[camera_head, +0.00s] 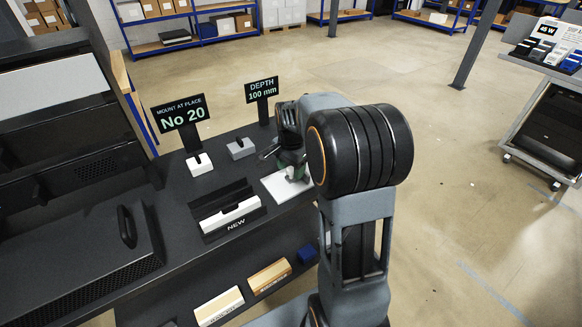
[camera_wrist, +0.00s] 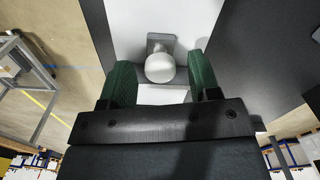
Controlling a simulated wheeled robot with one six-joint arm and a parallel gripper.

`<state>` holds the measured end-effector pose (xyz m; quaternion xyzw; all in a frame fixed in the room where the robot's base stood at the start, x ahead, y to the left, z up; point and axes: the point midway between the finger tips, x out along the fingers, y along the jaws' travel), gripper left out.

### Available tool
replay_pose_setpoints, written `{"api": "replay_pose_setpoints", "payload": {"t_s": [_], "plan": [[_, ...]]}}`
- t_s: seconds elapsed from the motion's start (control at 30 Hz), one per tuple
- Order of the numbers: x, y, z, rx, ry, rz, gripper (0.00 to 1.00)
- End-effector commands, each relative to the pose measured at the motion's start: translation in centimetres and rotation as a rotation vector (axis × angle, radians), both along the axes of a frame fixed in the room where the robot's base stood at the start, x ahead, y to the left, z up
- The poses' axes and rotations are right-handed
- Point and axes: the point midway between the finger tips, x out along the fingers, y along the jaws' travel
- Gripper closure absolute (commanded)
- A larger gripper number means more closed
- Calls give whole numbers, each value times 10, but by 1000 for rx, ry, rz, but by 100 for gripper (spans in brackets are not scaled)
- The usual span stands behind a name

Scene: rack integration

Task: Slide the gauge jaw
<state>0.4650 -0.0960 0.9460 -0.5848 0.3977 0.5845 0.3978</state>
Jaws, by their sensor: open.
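In the wrist view a small grey block with a pale round knob (camera_wrist: 160,66) stands on a white plate; I take it as the gauge jaw. My gripper (camera_wrist: 162,75) is open, with one green finger on each side of the knob. Gaps show between the knob and both fingers, so it is not held. In the head view my gripper (camera_head: 290,163) is low over the white plate (camera_head: 273,187) at the right side of the dark bench. My arm and the gripper hide the knob there.
A sign reading "DEPTH 100 mm" (camera_head: 262,90) stands just behind, a "No 20" sign (camera_head: 181,114) to the left. A grey slotted block (camera_head: 241,149), a white block (camera_head: 200,164) and a "NEW" tray (camera_head: 236,227) are on the bench. Open floor lies to the right.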

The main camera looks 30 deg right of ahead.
Motion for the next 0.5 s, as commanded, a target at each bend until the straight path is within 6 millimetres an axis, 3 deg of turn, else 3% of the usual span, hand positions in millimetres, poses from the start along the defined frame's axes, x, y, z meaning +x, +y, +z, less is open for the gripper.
{"api": "replay_pose_setpoints", "payload": {"t_s": [0.1, 0.5], "plan": [[0, 0, 0, 0, 0, 0, 45], [0, 0, 0, 0, 0, 0, 83]]}}
